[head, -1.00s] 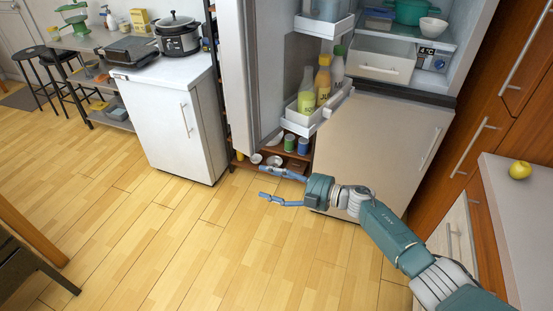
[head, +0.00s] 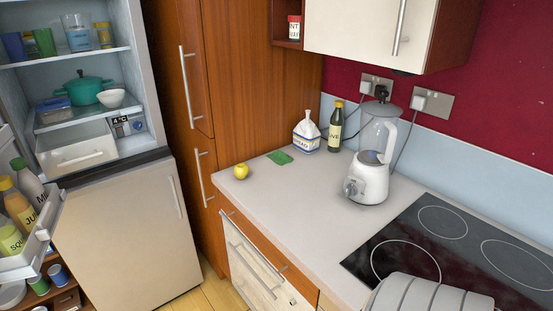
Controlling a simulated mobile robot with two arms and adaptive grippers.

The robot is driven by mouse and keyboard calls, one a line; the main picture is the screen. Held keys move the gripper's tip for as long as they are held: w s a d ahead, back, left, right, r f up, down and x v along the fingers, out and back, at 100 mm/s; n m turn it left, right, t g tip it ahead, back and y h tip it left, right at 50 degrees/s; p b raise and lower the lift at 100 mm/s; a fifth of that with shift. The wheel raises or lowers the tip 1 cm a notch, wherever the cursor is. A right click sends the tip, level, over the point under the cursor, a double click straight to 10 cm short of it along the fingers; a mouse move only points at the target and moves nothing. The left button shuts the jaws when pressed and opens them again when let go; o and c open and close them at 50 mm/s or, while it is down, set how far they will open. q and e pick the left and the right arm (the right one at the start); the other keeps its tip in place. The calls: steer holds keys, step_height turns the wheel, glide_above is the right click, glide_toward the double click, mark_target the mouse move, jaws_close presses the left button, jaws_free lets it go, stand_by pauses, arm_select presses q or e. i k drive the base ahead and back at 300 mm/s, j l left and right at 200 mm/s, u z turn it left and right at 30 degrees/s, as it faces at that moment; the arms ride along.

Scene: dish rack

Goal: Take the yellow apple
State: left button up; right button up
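The yellow apple (head: 241,171) sits on the light countertop (head: 270,200), near its left corner beside the tall wooden cabinet. Nothing touches the apple. Neither gripper is in the head view.
A black hob (head: 440,245) lies to the right. The open fridge (head: 125,230) is at the left.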

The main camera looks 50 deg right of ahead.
mark_target(241, 171)
steer(key=i+z, duration=0.1)
steer(key=z, duration=0.3)
steer(key=i+z, duration=0.15)
steer(key=z, duration=0.25)
steer(key=i+z, duration=0.15)
steer(key=z, duration=0.25)
steer(key=i+z, duration=0.1)
steer(key=z, duration=0.3)
steer(key=i+j+z, duration=0.15)
steer(key=i+j, duration=0.3)
steer(key=i+j+z, duration=0.2)
steer(key=i+j, duration=0.2)
steer(key=j, duration=0.15)
steer(key=k+l+u, duration=0.1)
steer(key=u, duration=0.3)
steer(key=k+l+u, duration=0.2)
steer(key=u, duration=0.15)
